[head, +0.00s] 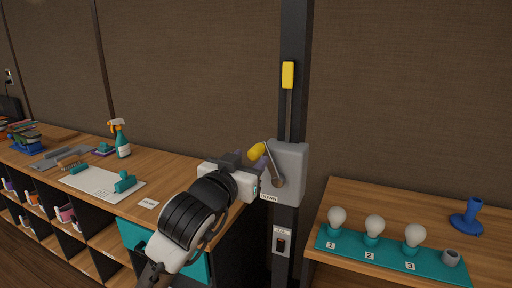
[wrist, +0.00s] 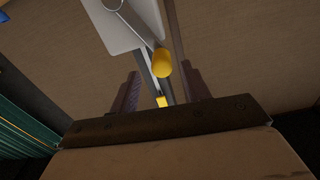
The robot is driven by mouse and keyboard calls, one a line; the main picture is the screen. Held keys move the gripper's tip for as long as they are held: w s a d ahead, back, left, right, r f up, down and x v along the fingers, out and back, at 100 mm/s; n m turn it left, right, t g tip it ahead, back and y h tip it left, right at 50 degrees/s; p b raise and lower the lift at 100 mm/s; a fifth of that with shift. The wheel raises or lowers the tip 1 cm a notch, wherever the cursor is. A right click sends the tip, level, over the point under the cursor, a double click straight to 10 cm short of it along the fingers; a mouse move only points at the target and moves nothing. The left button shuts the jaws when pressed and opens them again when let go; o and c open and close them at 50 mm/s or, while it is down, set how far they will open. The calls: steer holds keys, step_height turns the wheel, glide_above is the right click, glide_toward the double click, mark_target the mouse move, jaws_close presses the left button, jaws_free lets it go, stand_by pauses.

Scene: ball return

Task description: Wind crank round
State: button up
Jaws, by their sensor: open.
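The crank is a metal arm (head: 273,163) with a yellow knob (head: 257,151), on a grey box (head: 291,165) fixed to a dark upright post. The crank arm points up and left from its hub. My gripper (head: 257,163) is just left of the box, close to the knob; its fingers are partly hidden in the head view. In the wrist view my gripper (wrist: 165,88) is open, with the yellow knob (wrist: 162,63) showing between and beyond the fingertips. I cannot tell whether a finger touches it. The grey box (wrist: 125,22) is at the top there.
A yellow block (head: 288,75) sits high on the dark post (head: 294,40). A switch plate (head: 282,242) is below the box. A wooden bench (head: 180,185) stands left, holding a spray bottle (head: 120,140). A right bench (head: 350,195) holds bulbs on a teal strip (head: 390,258).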

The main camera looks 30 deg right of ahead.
mark_target(253, 156)
steer(key=p+x, duration=0.1)
steer(key=x, duration=0.3)
steer(key=shift+w+d, duration=0.3)
steer(key=c, duration=1)
jaws_close()
